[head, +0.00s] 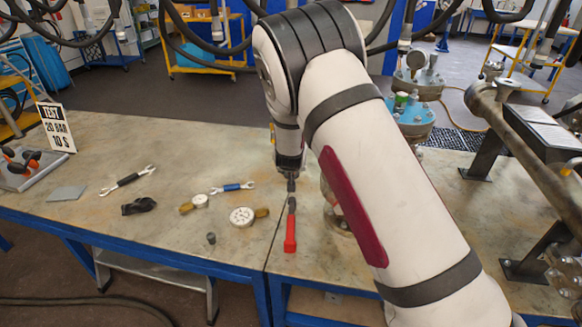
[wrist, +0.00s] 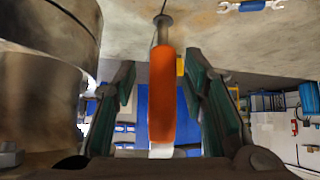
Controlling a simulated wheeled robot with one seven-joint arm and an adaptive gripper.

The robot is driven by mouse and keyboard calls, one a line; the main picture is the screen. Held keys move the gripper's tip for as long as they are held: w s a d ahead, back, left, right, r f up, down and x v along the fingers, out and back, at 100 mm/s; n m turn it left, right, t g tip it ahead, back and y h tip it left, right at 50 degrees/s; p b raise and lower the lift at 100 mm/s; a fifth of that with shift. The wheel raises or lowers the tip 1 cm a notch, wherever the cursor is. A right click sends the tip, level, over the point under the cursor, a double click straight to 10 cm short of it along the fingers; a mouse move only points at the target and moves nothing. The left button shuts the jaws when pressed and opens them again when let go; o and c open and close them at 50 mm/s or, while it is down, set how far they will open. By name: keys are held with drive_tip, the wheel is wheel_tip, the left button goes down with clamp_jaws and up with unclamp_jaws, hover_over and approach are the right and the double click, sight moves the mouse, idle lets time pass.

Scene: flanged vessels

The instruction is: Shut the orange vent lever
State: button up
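The orange lever (head: 290,230) shows in the head view as a red-orange handle on a thin dark stem, just below the end of my arm. In the wrist view the orange handle (wrist: 162,95) stands lengthwise between my two fingers, with a round metal end at its top. My gripper (wrist: 160,78) is open, with a finger on each side of the handle and a visible gap on both sides. In the head view my gripper (head: 290,165) is dark and small, and its fingers are hard to make out. The vessel that the lever belongs to is mostly hidden behind my arm.
A metal flanged body (wrist: 45,95) stands close on the left in the wrist view. A blue-handled spanner (head: 232,187), a dial gauge (head: 242,215) and other small parts lie on the bench (head: 110,225). A blue-flanged vessel (head: 410,115) and pipework (head: 525,150) stand to the right.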

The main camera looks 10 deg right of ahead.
drive_tip(key=shift+a, duration=0.1)
drive_tip(key=v, duration=1.2)
drive_tip(key=s+d+r+n+g+y, duration=0.1)
drive_tip(key=s+d+r+g+y, duration=0.15)
drive_tip(key=s+r, duration=0.85)
drive_tip(key=s+d+r+g+y, duration=0.1)
drive_tip(key=s+d+r, duration=0.45)
drive_tip(key=s, duration=0.95)
drive_tip(key=s+d+r+h, duration=0.2)
drive_tip(key=s, duration=1.1)
drive_tip(key=shift+d+n, duration=0.15)
drive_tip(key=shift+n, duration=0.15)
